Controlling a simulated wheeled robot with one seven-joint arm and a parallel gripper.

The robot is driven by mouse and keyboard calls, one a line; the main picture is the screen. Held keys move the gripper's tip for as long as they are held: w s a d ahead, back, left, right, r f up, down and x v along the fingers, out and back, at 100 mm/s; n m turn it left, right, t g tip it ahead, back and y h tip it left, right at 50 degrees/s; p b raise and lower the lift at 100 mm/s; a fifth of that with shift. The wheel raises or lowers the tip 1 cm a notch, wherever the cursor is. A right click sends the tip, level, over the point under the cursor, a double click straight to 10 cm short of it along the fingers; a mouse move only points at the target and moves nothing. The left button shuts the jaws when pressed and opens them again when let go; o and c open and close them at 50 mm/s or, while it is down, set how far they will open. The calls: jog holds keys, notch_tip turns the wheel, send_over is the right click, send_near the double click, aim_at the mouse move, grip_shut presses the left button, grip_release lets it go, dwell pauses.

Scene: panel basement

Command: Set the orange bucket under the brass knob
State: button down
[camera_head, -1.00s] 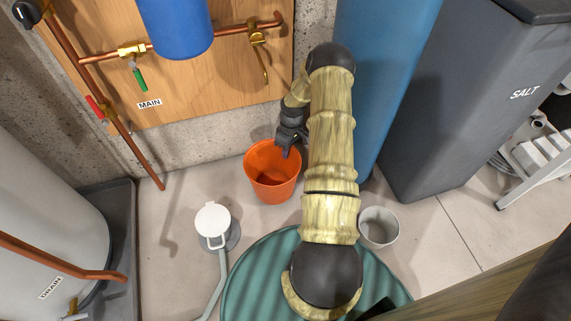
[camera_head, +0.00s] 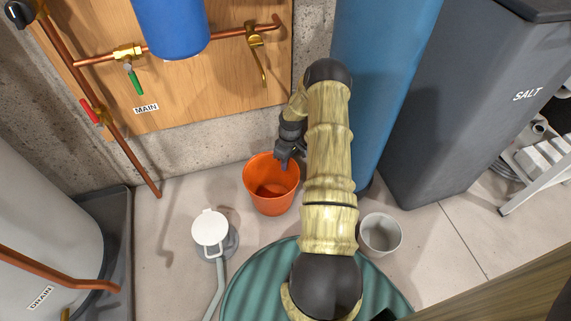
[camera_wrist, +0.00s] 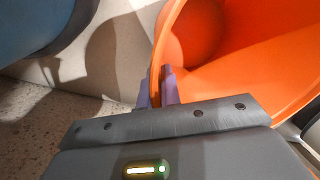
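The orange bucket (camera_head: 270,197) is upright near the wall, below the wooden panel. My gripper (camera_head: 283,162) reaches down to its far right rim. In the wrist view, the two purple fingers (camera_wrist: 160,88) stand close together with the wall of the bucket (camera_wrist: 240,85) between them, so my gripper is shut on the rim. I cannot tell whether the bucket touches the floor. A brass valve with a hanging lever (camera_head: 256,45) is on the copper pipe above. A small brass fitting (camera_head: 66,314) shows at the tank's lower edge; I cannot tell which is the knob.
A white-lidded floor drain or pump (camera_head: 210,230) stands left of the bucket. A green ribbed round lid (camera_head: 245,285) and a grey cup (camera_head: 381,234) are nearer. The white tank (camera_head: 45,220) stands in a dark tray (camera_head: 119,240). A blue cylinder (camera_head: 375,90) is right.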

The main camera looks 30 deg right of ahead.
jog(key=c, duration=1.6)
grip_release()
jog(key=shift+f, duration=0.1)
notch_tip(320, 180, up, 12)
jog(key=d+p, duration=0.1)
jog(key=p, duration=0.6)
jog(key=shift+w+d+p, duration=0.35)
jog(key=shift+d+p, duration=0.05)
